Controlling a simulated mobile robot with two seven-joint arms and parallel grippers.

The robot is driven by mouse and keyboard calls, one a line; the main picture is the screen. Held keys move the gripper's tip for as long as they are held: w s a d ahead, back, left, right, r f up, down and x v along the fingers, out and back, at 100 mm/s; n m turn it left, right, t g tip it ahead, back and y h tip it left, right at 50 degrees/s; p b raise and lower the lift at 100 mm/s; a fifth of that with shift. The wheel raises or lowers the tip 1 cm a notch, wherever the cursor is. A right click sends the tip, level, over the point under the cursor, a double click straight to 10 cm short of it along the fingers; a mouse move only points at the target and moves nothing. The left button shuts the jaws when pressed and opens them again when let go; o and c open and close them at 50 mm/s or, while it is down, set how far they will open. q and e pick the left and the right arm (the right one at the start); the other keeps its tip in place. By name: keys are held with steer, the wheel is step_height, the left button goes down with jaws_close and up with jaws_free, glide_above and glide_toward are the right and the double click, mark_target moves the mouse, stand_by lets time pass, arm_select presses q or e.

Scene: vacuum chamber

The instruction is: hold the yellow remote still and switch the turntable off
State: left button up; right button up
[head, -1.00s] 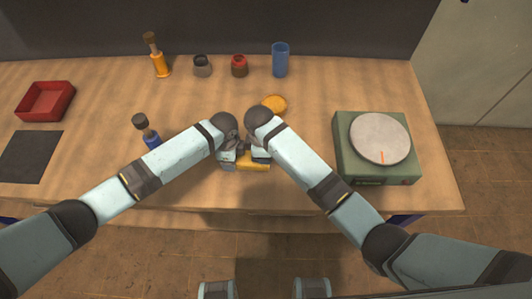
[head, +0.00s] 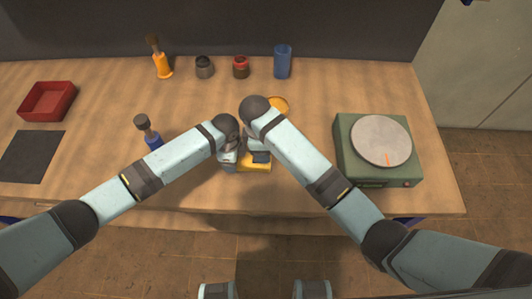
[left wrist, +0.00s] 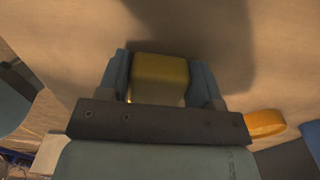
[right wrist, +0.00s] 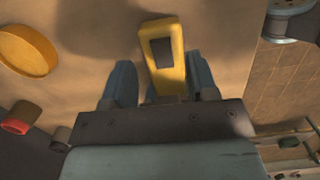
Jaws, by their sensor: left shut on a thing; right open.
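The yellow remote (head: 258,167) is near the table's front edge, below both wrists, and partly hidden by them in the head view. My left gripper (head: 229,163) is shut on its left end; the left wrist view shows the yellow body (left wrist: 160,78) between the two fingers. My right gripper (head: 260,155) is open above the remote. In the right wrist view the remote (right wrist: 177,75) with its dark panel lies ahead of the spread fingers (right wrist: 161,85). The turntable (head: 346,167), a green base with a grey disc and an orange mark, stands at the right.
A blue-handled tool (head: 152,141) stands near my left forearm. An orange round thing (head: 279,104) lies behind my right wrist. An orange-handled tool (head: 162,66), two small jars and a blue cup (head: 282,62) stand at the back. A red tray (head: 47,102) and dark mat (head: 30,157) are left.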

arm_select(q)
steer(key=shift+s+f, duration=0.15)
steer(key=shift+f, duration=0.05)
arm_select(e)
step_height(320, 180, up, 8)
steer(key=a, duration=0.1)
arm_select(q)
steer(key=o, duration=1.1)
steer(key=shift+o, duration=0.2)
arm_select(e)
steer(key=shift+w+f, duration=0.1)
arm_select(q)
steer(key=shift+r, duration=0.1)
